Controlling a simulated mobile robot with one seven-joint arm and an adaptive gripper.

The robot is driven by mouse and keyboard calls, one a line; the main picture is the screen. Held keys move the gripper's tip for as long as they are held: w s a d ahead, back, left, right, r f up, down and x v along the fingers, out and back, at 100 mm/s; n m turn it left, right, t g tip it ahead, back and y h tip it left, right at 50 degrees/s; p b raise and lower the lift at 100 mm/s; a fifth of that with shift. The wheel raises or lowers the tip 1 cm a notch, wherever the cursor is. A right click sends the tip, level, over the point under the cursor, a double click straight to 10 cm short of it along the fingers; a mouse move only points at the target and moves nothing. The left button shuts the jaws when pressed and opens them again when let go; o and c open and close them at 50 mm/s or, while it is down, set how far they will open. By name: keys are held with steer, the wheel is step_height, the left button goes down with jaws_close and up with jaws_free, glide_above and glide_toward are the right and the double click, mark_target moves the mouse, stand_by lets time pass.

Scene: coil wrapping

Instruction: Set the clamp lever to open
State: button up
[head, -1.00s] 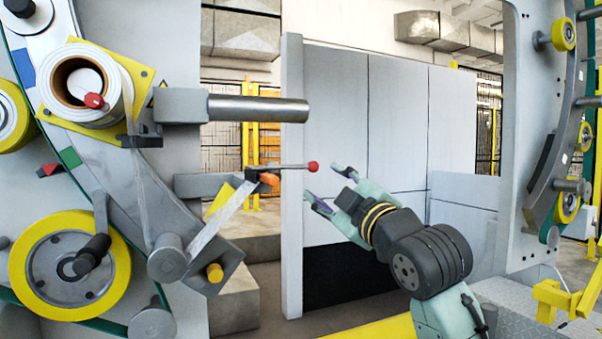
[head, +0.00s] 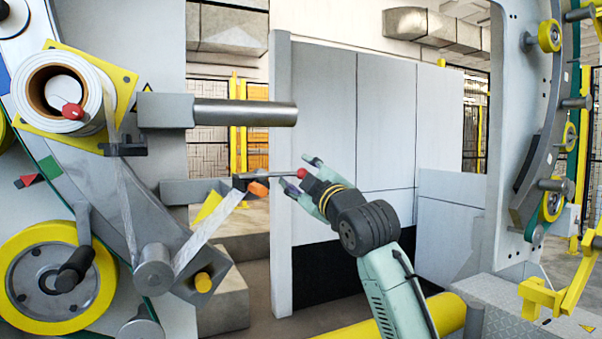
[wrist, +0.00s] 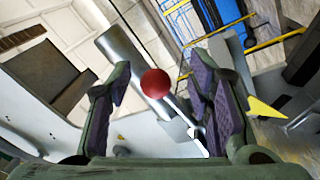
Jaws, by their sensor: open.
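The clamp lever (head: 273,174) is a thin metal rod with a red ball knob (head: 302,173) at its right end. It reaches right from a dark clamp block with an orange part (head: 258,188). My gripper (head: 297,173) is open at the knob end, its two fingers pointing left toward the lever. In the wrist view the red knob (wrist: 155,83) shows between the two purple-padded fingers (wrist: 160,95), with clear gaps on both sides. The rod runs away from the knob toward the lower right. I cannot tell exactly how deep the knob sits between the fingers.
A thick metal cylinder (head: 245,113) juts out above the lever. A white tape roll (head: 62,92) and a yellow-rimmed wheel (head: 52,278) are at left. A grey panel (head: 325,130) stands behind my gripper. A curved roller frame (head: 535,130) stands at right.

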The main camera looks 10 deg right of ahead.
steer(key=shift+c, duration=0.2)
jaws_close()
stand_by(0.5)
